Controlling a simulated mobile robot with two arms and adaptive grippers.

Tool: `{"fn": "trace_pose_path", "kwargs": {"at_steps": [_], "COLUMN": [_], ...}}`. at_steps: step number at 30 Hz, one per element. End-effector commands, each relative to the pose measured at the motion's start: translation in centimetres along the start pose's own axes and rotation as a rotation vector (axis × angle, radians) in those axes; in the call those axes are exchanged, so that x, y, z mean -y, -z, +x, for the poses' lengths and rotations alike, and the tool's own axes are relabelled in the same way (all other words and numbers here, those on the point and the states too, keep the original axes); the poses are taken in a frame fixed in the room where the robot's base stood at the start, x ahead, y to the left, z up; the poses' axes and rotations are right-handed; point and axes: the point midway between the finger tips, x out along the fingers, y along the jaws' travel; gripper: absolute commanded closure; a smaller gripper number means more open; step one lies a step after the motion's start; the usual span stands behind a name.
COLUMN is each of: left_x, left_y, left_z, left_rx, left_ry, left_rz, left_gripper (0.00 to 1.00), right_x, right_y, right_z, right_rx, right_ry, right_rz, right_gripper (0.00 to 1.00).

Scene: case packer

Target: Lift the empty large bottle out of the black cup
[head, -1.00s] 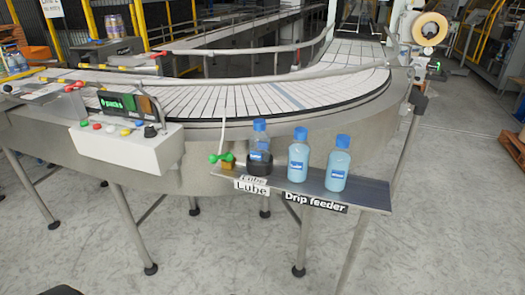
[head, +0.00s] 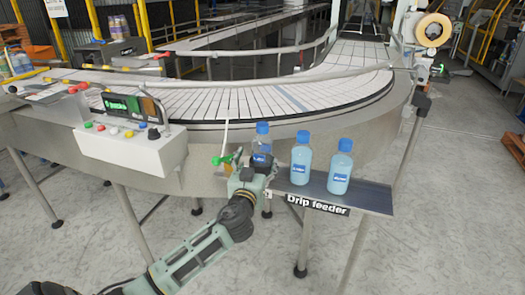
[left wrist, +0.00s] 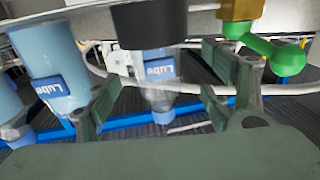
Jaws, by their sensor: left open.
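The empty large bottle (head: 262,142), clear with a blue cap and a Lube label, stands at the left end of the small shelf. The left wrist view shows it upside down (left wrist: 160,90), its base in the black cup (left wrist: 150,25). My left gripper (head: 251,168) is at the bottle, reaching in from the front, and hides the cup in the head view. In the left wrist view its open fingers (left wrist: 162,92) are on either side of the bottle, with gaps visible. My right gripper is not in view.
Two filled light-blue bottles (head: 301,165) (head: 339,172) stand just right of it on the shelf (head: 371,197). A green valve handle (head: 222,160) is close on the left, also in the left wrist view (left wrist: 270,45). The conveyor (head: 270,103) curves behind. A control box (head: 130,150) sits further left.

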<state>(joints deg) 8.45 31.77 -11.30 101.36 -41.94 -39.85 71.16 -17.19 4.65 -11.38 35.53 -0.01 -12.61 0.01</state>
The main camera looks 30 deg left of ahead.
Motion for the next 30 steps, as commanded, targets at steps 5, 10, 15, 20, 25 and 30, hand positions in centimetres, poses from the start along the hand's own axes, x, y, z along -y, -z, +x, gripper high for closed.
{"fn": "trace_pose_path", "kwargs": {"at_steps": [5, 10, 15, 20, 25, 30], "left_x": [-0.5, -0.5, -0.5, -0.5, -0.5, -0.5], "left_y": [1.2, 0.8, 0.7, 0.7, 0.7, 0.7], "left_z": [2.7, 4.1, 4.3, 4.3, 4.2, 4.2], "left_rx": [-0.001, 0.0, 0.0, 0.001, 0.001, 0.001], "left_ry": [0.002, 0.001, 0.0, 0.0, 0.0, 0.0], "left_rz": [0.004, 0.003, 0.002, 0.002, 0.001, 0.001], "left_gripper": [0.26, 0.26, 0.26, 0.32, 0.47, 0.62], "right_x": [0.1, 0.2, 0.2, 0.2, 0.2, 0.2], "right_y": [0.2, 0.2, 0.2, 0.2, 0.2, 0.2], "right_z": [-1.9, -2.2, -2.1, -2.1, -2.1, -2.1], "right_rx": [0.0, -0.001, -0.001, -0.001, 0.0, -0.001], "right_ry": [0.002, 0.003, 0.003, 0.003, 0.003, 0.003], "right_rz": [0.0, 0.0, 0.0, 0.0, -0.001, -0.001], "right_gripper": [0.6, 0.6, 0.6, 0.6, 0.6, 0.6]}}
